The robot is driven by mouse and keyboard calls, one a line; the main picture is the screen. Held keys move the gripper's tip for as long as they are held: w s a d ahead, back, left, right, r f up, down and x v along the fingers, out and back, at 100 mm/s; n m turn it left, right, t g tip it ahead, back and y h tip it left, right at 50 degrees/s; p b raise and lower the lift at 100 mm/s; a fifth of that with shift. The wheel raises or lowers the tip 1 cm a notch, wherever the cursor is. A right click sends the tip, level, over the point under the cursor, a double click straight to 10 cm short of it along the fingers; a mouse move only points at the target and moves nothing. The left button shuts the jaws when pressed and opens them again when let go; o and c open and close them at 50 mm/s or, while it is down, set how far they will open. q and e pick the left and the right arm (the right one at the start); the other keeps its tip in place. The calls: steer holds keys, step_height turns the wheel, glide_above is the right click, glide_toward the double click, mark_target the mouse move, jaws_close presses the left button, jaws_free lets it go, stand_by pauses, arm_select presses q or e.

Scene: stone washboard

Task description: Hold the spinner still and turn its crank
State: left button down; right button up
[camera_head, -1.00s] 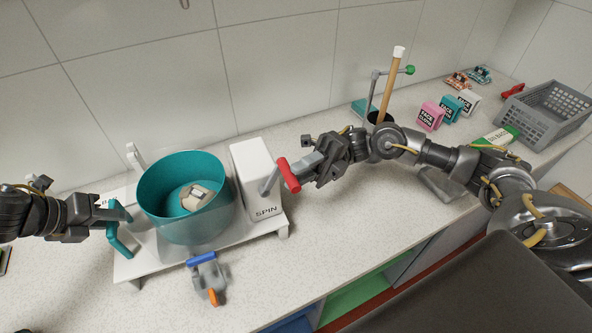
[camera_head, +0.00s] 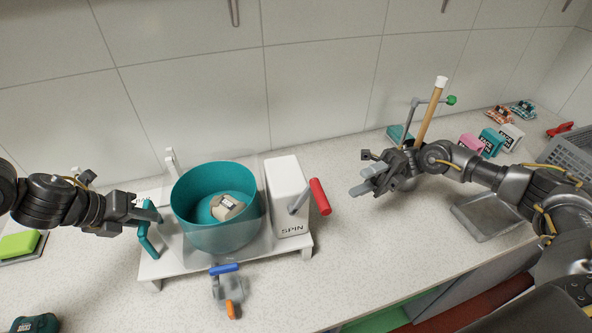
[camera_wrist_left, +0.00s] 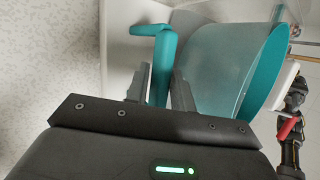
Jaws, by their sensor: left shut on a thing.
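The white spinner (camera_head: 286,187), marked SPIN, stands on the counter with a teal drum (camera_head: 215,240) holding a beige bundle (camera_head: 226,207). Its crank has a red grip (camera_head: 320,197) on the right side, free of any gripper. My left gripper (camera_head: 152,214) is shut on the teal handle (camera_head: 147,246) at the spinner's left. The left wrist view shows this handle (camera_wrist_left: 162,62) upright between the two fingers. My right gripper (camera_head: 364,181) is to the right of the red grip, apart from it, with its fingers spread and nothing between them.
A blue-and-orange-handled grey fitting (camera_head: 229,289) is in front of the spinner. A wooden stick (camera_head: 430,115) and a green-knobbed metal stand (camera_head: 414,108) are behind my right arm. A grey tray (camera_head: 488,218) and a grey basket (camera_head: 575,150) lie further right.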

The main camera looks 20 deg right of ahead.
steer(key=shift+v, duration=0.85)
stand_by(0.3)
arm_select(q)
steer(key=c, duration=1.1)
jaws_free()
steer(key=shift+s+a+r, duration=0.1)
steer(key=shift+a+r, duration=0.2)
steer(key=shift+r, duration=0.15)
steer(key=v, duration=1.1)
steer(key=shift+s+f, duration=0.1)
steer(key=shift+s, duration=0.05)
